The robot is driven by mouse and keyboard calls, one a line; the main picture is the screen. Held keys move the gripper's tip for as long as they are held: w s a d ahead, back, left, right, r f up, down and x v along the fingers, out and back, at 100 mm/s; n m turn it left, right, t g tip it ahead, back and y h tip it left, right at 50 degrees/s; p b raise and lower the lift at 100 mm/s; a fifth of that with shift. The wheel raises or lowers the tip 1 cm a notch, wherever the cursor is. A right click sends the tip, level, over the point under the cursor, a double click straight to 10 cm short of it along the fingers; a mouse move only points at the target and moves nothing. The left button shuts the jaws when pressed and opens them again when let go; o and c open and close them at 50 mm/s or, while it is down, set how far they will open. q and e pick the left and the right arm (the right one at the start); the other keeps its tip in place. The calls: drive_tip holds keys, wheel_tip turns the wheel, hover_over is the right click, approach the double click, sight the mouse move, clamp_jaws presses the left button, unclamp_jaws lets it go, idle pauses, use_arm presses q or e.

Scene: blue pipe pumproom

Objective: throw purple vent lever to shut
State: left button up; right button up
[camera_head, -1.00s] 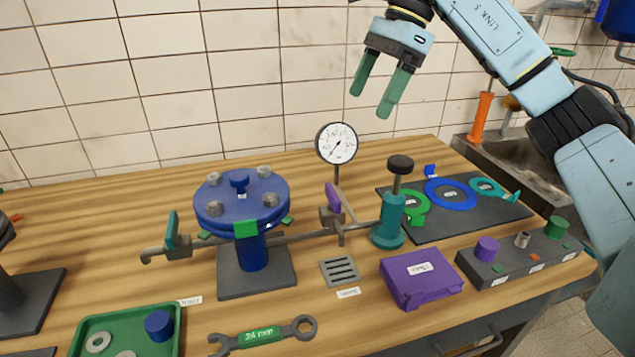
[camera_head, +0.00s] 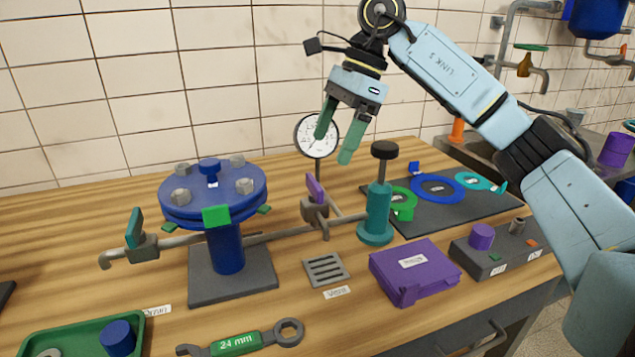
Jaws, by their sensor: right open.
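The purple vent lever (camera_head: 315,188) stands upright, slightly tilted, on a grey valve body (camera_head: 315,212) on the pipe between the blue flanged vessel and the teal hand pump. My right gripper (camera_head: 333,145) is open and empty, fingers pointing down, above and a little right of the lever, apart from it. One finger overlaps the white dial gauge (camera_head: 309,138) in the picture. A vent grate (camera_head: 326,270) with a "Vent" label (camera_head: 337,293) lies on the bench below the valve. My left gripper is not in view.
The blue flanged vessel (camera_head: 213,190) stands left of the lever, with a teal lever (camera_head: 134,228) on its far-left pipe. The teal hand pump (camera_head: 378,212) with a black knob stands close right. A purple case (camera_head: 415,268) and a wrench (camera_head: 240,340) lie in front.

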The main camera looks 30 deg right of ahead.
sight(316, 180)
drive_tip(key=b+x, duration=0.1)
drive_tip(key=x, duration=0.6)
drive_tip(key=shift+b, duration=0.35)
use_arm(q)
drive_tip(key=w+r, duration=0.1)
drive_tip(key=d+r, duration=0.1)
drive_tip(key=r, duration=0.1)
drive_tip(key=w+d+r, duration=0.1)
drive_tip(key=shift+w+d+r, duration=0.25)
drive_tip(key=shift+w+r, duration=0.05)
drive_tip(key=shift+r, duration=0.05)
use_arm(e)
drive_tip(key=shift+a+f, duration=0.2)
drive_tip(key=shift+f, duration=0.2)
drive_tip(key=c, duration=1)
